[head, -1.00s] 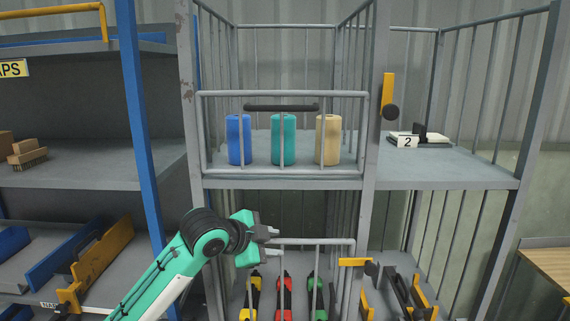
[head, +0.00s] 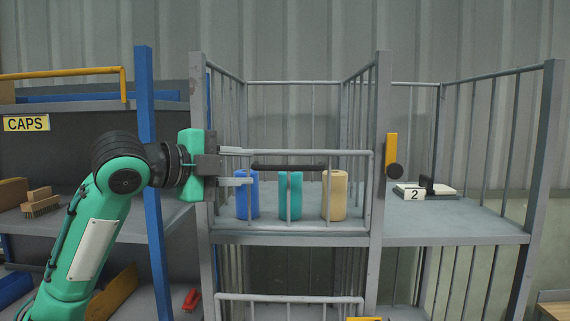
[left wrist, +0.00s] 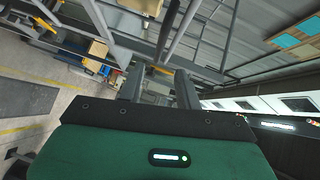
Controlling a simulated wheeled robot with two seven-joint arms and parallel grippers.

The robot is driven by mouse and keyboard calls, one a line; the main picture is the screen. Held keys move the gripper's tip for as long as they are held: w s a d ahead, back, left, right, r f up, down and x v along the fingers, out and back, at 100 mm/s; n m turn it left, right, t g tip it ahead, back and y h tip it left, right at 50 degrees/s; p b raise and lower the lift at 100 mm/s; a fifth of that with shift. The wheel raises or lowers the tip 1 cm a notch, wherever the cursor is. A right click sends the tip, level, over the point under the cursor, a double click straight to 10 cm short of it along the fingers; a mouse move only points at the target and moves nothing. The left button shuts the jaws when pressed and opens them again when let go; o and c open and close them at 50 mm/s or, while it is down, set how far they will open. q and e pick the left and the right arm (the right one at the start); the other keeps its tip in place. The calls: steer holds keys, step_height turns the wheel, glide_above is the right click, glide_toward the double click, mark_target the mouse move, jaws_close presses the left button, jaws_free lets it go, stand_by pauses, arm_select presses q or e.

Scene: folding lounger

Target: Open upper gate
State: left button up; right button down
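The upper gate (head: 290,229) is a grey barred frame across the front of the upper left shelf bay, and it stands closed. A black horizontal handle bar (head: 289,167) sits along its upper part. A yellow latch piece with a black round knob (head: 391,150) is on the post right of the gate. My left gripper (head: 246,166) is open, level with the handle and just left of its left end. Its two fingers point right, with nothing visible between them. They also show apart in the left wrist view (left wrist: 158,85). My right gripper is out of view.
Blue (head: 247,201), teal (head: 290,205) and tan (head: 333,195) cylinders stand behind the gate. A lower gate (head: 290,297) is below. A blue post (head: 150,180) and shelves with a brush (head: 40,207) are left.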

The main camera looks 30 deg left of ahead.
mark_target(283, 168)
arm_select(q)
steer(key=p+x, duration=0.4)
steer(key=x, duration=0.6)
steer(key=shift+w, duration=0.15)
steer(key=shift+w+d+f, duration=0.15)
steer(key=shift+w+d, duration=0.05)
steer(key=shift+w, duration=0.2)
jaws_close()
